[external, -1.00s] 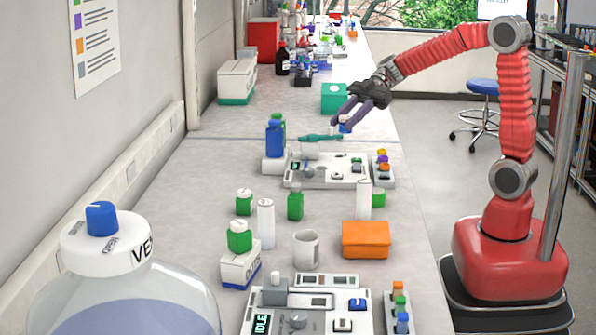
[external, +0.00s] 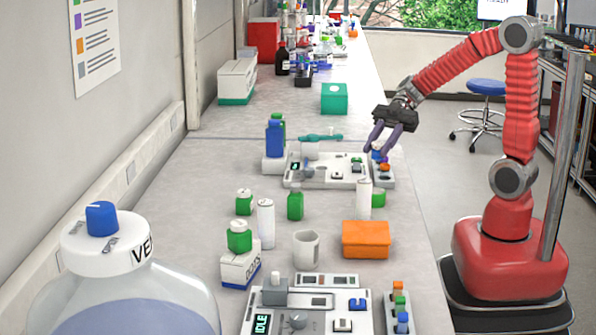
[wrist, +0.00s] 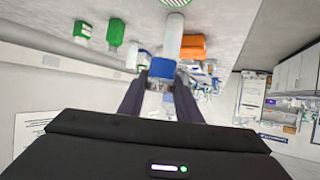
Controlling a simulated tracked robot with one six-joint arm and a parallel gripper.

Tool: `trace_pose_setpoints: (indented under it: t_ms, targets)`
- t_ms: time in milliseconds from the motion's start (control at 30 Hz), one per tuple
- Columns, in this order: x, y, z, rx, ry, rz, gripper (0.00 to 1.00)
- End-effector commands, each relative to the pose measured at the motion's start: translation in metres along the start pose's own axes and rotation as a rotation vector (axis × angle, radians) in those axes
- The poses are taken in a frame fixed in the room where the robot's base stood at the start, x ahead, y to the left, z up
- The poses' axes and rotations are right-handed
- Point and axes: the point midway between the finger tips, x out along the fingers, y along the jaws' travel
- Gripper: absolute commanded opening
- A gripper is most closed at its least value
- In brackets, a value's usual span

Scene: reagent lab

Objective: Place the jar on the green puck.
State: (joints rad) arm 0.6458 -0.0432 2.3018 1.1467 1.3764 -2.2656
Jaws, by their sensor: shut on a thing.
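My gripper (external: 378,150) hangs over the right side of the far device, fingers pointing down. In the wrist view its fingers (wrist: 160,92) are closed on a small blue and pale thing, which I take to be the jar (wrist: 162,68). In the external view the jar (external: 376,155) is mostly hidden by the fingers, and its clearance above the device is hard to judge. A green puck (external: 357,160) shows on the far device, just left of my gripper. Another green piece (external: 400,300) sits in the near colour rack.
The far device (external: 320,172) has a colour rack (external: 385,170) at its right, under my gripper. A white cylinder (external: 364,199) and orange box (external: 366,239) stand nearer the camera. A teal box (external: 334,98) stands behind. Green bottles (external: 295,206) are left of the cylinder.

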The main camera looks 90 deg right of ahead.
Motion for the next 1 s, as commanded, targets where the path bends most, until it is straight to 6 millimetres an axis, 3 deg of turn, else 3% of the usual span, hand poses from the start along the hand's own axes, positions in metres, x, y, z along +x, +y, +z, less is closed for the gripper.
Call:
trace_pose_setpoints:
  t_ms: [300, 767, 1000]
  targets:
    - [0.021, -0.002, 0.044, 0.006, 0.001, -0.002, 0.09]
    - [0.025, -0.001, 0.052, 0.002, 0.000, 0.000, 0.09]
    - [0.036, -0.002, 0.074, 0.005, 0.000, -0.002, 0.09]
